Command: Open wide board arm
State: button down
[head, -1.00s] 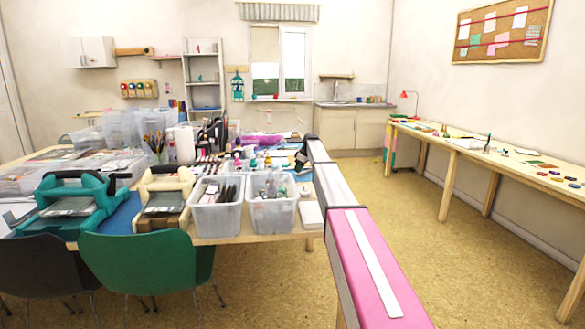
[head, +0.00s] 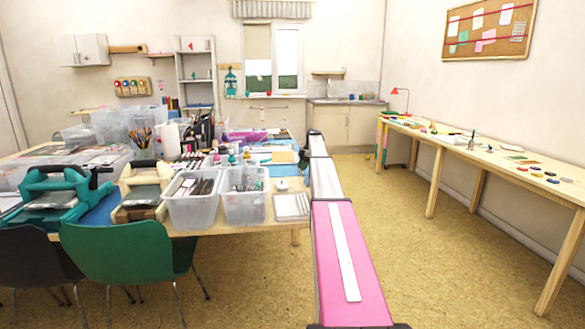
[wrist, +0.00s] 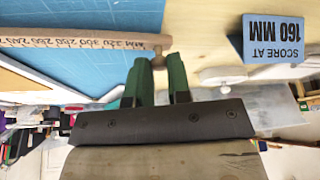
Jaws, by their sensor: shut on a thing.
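In the wrist view, the board arm (wrist: 70,42) is a pale wooden bar with printed ruler numbers, lying across a blue gridded board (wrist: 90,75). A short wooden peg or knob (wrist: 160,52) is at its right end. My gripper (wrist: 160,62) has green fingers shut on this end piece; the exact contact is partly hidden between the fingertips. In the head view, my gripper (head: 304,158) is small and dark at the far end of my arm, by the table's right edge. The board's blue surface (head: 258,157) shows just left of it; the bar is too small to make out there.
A blue "SCORE AT 160 MM" sign (wrist: 272,40) lies right of my fingers in the wrist view. Clear bins (head: 192,212) and teal and cream machines crowd the table. A green chair (head: 125,250) stands in front. Open floor (head: 440,260) lies to the right, before a long bench.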

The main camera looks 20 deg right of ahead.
jog(key=shift+s+d+n, duration=0.1)
jog(key=shift+d+n, duration=0.3)
jog(key=shift+d, duration=0.1)
jog(key=c, duration=1.1)
grip_release()
jog(key=v, duration=1.1)
jog(key=shift+a, duration=0.15)
